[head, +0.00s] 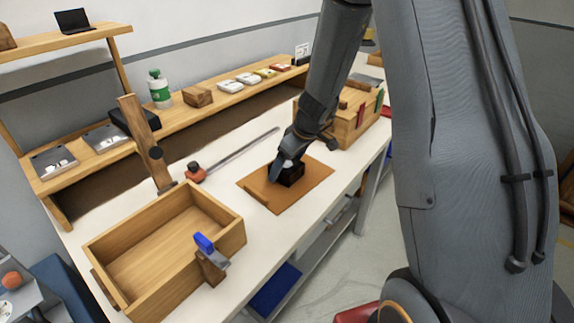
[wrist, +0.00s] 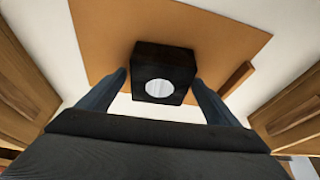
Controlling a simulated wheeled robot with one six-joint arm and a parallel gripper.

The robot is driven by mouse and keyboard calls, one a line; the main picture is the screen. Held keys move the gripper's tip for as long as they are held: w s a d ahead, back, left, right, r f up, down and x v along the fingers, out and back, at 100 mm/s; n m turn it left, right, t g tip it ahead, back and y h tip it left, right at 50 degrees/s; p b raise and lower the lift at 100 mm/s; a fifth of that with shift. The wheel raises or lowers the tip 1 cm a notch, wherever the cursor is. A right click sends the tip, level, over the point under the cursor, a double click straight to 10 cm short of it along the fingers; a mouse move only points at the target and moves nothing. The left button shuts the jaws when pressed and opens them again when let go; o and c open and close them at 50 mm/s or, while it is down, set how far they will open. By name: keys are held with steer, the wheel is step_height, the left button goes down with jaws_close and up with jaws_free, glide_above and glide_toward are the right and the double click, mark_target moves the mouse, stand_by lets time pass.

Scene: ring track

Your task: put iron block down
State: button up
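The iron block (head: 291,175) is a small dark cube on an orange-brown board (head: 311,190) on the workbench. In the wrist view the block (wrist: 165,75) shows a pale round spot on its near face. My gripper (head: 285,172) reaches down over the board at the block. In the wrist view its two fingers (wrist: 160,80) stand on either side of the block, with a narrow gap on the left; the right fingertip looks very close to it. The block seems to rest on the board; its underside is hidden.
An open wooden box (head: 150,255) with a blue-topped clamp (head: 208,255) on its rim stands at the front left. A wooden toolbox (head: 345,125) stands behind right of the board. A long bar clamp (head: 235,155) lies behind it. A shelf (head: 175,125) runs along the wall.

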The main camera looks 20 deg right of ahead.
steer(key=shift+r, duration=0.15)
steer(key=shift+d+r, duration=0.1)
steer(key=shift+r, duration=0.15)
steer(key=b+v, duration=0.1)
steer(key=v, duration=0.8)
steer(key=shift+s+d+r, duration=0.1)
steer(key=shift+s+r, duration=0.05)
steer(key=shift+r, duration=0.2)
steer(key=s+a+f+m+g+h, duration=0.1)
steer(key=s+m, duration=0.2)
steer(key=s, duration=0.8)
steer(key=s+a+f+m+g+h, duration=0.1)
steer(key=s+m, duration=0.3)
steer(key=s, duration=0.7)
steer(key=shift+g+h, duration=0.3)
steer(key=shift+g, duration=0.1)
